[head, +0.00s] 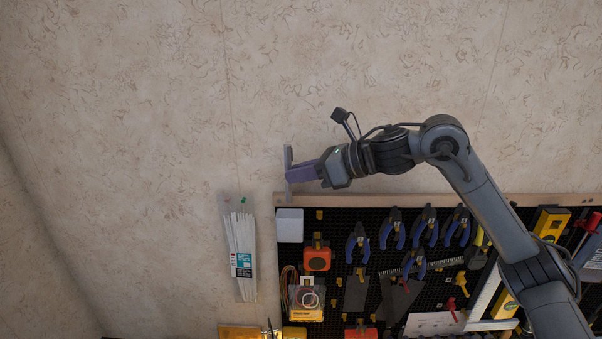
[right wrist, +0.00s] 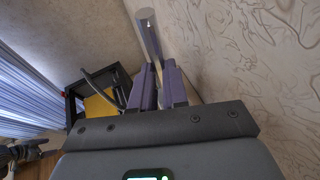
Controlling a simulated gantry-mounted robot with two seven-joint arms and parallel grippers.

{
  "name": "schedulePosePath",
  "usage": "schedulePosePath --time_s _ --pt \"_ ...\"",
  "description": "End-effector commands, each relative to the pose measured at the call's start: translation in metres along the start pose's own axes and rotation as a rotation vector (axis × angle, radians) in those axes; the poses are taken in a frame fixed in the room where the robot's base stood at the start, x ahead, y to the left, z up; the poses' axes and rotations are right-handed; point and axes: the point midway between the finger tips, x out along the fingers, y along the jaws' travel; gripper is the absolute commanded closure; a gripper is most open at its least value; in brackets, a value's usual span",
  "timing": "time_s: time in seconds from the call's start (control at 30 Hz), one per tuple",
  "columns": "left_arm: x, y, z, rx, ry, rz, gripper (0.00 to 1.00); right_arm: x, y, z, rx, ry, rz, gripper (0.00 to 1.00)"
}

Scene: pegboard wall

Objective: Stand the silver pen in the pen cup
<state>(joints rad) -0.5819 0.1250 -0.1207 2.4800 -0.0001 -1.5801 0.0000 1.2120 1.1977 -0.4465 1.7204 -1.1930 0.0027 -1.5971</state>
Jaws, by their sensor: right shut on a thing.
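My right gripper (head: 292,174) is shut on the silver pen (head: 288,153) and holds it in front of the bare wall, just above the pegboard's top edge. The pen stands nearly upright in the head view, with its ends above and below the purple fingers. In the right wrist view the pen (right wrist: 148,32) sticks out past the purple fingertips (right wrist: 157,75) and leans slightly. I cannot make out a pen cup in either view. My left gripper is not in view.
The black pegboard (head: 335,222) below carries several blue-handled pliers (head: 357,243), an orange tape measure (head: 317,257) and a white box (head: 289,225). A bag of white cable ties (head: 239,250) hangs to its left. The wall above is clear.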

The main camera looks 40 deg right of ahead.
Motion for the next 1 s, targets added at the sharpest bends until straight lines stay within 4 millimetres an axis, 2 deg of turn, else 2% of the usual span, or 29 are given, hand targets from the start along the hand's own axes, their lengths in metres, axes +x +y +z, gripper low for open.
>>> schedulePosePath --time_s 0.1,0.6,1.0 --pt "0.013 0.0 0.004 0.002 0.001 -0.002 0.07 0.005 0.0 -0.012 0.0 -0.001 0.0 1.0" --pt "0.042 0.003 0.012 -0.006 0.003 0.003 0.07 0.02 0.0 -0.048 0.0 0.0 0.001 1.0" --pt "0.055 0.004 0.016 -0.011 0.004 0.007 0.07 0.027 0.0 -0.064 -0.001 -0.001 0.001 1.0"
